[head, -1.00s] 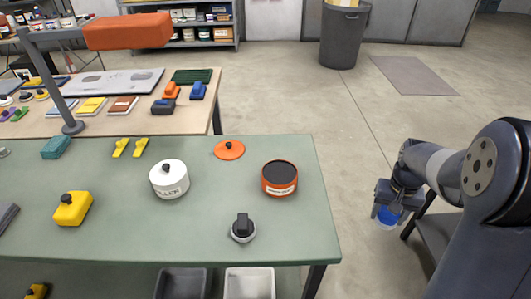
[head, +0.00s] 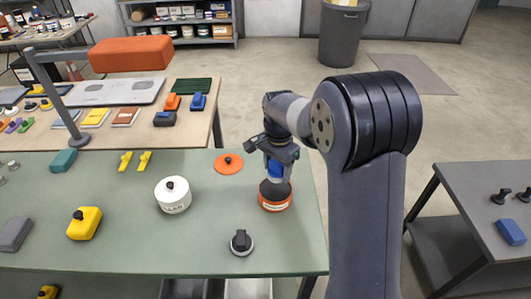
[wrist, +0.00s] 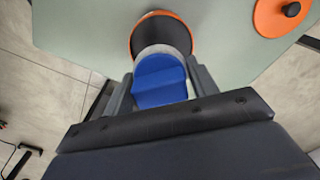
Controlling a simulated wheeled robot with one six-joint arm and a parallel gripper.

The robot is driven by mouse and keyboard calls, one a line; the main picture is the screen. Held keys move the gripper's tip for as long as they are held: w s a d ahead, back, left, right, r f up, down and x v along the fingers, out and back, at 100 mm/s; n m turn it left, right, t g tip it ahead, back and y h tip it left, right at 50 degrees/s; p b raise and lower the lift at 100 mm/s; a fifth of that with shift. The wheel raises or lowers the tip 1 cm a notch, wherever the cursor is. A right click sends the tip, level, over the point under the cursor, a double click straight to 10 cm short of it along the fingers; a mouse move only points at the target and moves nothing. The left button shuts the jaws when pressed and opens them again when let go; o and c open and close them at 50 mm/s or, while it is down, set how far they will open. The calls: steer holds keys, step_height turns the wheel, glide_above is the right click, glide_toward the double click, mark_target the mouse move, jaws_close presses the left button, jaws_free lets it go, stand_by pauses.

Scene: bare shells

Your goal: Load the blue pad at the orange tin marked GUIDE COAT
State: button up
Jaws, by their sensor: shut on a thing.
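My gripper (head: 278,158) is shut on the blue pad (head: 275,169) and holds it upright over the orange tin (head: 275,204) on the green table. In the wrist view the blue pad (wrist: 158,82) sits between my fingers, with a pale lower part (wrist: 162,50) beyond it. The open dark mouth of the orange tin (wrist: 163,14) shows just past that part. I cannot tell whether the pad touches what is in the tin. The orange lid (head: 229,164) with a black knob lies on the table behind and left of the tin.
A white lidded tin (head: 173,195) stands left of the orange tin. A black-knobbed round tool (head: 241,243) lies in front of it. A yellow block (head: 85,224) is further left. A grey side table (head: 470,235) at right holds a blue block (head: 511,232) and dark knobs.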

mark_target(276, 190)
steer(key=shift+a+f, duration=0.15)
steer(key=shift+f+b, duration=2.35)
steer(key=shift+f, duration=0.45)
steer(key=shift+f, duration=0.5)
steer(key=shift+r+p, duration=2.55)
steer(key=shift+r, duration=1.05)
steer(key=shift+f, duration=0.1)
